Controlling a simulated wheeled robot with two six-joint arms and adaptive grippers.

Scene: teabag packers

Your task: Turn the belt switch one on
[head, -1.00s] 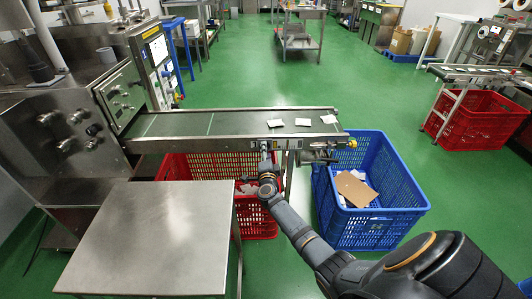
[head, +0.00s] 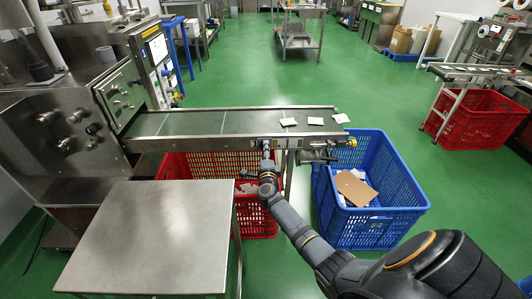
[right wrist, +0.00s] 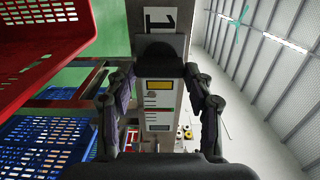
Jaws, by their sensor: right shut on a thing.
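The belt conveyor (head: 200,138) runs across the middle of the head view with several white packets (head: 288,122) on its right half. The belt switch is a dark knob (right wrist: 160,47) on the conveyor's side, below a white label with a 1 (right wrist: 159,20) in the right wrist view. My right gripper (right wrist: 160,75) has its fingers on either side of this knob and is shut on it. In the head view the right gripper (head: 267,163) is at the conveyor's front side; the knob is hard to make out there. My left gripper is not in view.
A red crate (head: 258,228) is under the conveyor. A blue crate (head: 390,233) with cardboard inside stands right of it. A steel table (head: 155,240) is front left, a packing machine (head: 75,130) behind it. Green floor is open beyond the belt.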

